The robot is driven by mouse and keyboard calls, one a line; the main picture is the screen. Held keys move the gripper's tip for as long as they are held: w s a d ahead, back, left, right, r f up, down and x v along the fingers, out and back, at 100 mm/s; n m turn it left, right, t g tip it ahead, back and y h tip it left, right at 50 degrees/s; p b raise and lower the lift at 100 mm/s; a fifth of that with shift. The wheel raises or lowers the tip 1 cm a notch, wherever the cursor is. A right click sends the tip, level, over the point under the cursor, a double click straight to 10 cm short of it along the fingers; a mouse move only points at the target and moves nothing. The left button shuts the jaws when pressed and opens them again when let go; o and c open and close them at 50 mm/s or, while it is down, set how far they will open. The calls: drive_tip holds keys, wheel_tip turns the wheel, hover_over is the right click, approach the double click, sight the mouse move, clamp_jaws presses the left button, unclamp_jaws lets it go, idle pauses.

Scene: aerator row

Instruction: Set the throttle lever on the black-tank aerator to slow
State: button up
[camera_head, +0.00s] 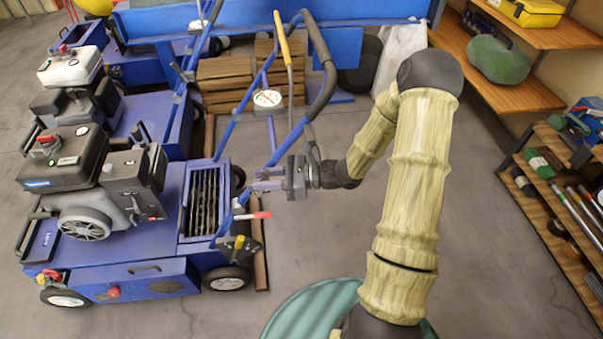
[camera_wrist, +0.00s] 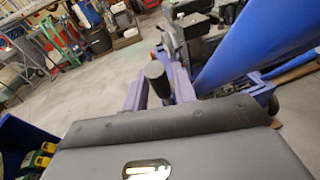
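The black-tank aerator (camera_head: 120,265) stands at the left in the head view, blue with a black tank (camera_head: 62,158) on its engine. Its blue handle (camera_head: 236,112) slopes up to the right to a black grip. My gripper (camera_head: 266,183) is beside the handle's lower part. In the wrist view a black rounded knob (camera_wrist: 158,82) shows between the two purple fingers of my gripper (camera_wrist: 161,92). The fingers look apart, with a gap at the knob's left; contact is unclear. I cannot tell for sure that this knob is the throttle lever. No slow marking is legible.
A red-handled lever (camera_head: 252,215) and a round gauge (camera_head: 267,98) are close to my gripper. A yellow-handled lever (camera_head: 283,38) rises near the grip. A white-tank aerator (camera_head: 70,66) stands behind. Shelves (camera_head: 545,190) line the right. The floor between is clear.

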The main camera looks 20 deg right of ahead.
drive_tip(key=p+v, duration=0.3)
drive_tip(key=v, duration=1.4)
drive_tip(key=shift+d, duration=0.15)
drive_tip(key=shift+f, duration=0.1)
drive_tip(key=shift+s+a+g, duration=0.15)
drive_tip(key=shift+a+g, duration=0.1)
drive_tip(key=shift+g, duration=0.05)
clamp_jaws()
drive_tip(key=s+a+n+g+h, duration=0.5)
drive_tip(key=s+n+g+h, duration=0.3)
drive_tip(key=n, duration=0.3)
wheel_tip(320, 180, up, 7)
drive_tip(key=a+n+t+h, duration=0.1)
drive_tip(key=n+t+h, duration=0.5)
drive_tip(key=n, duration=0.5)
drive_tip(key=shift+h, duration=0.8)
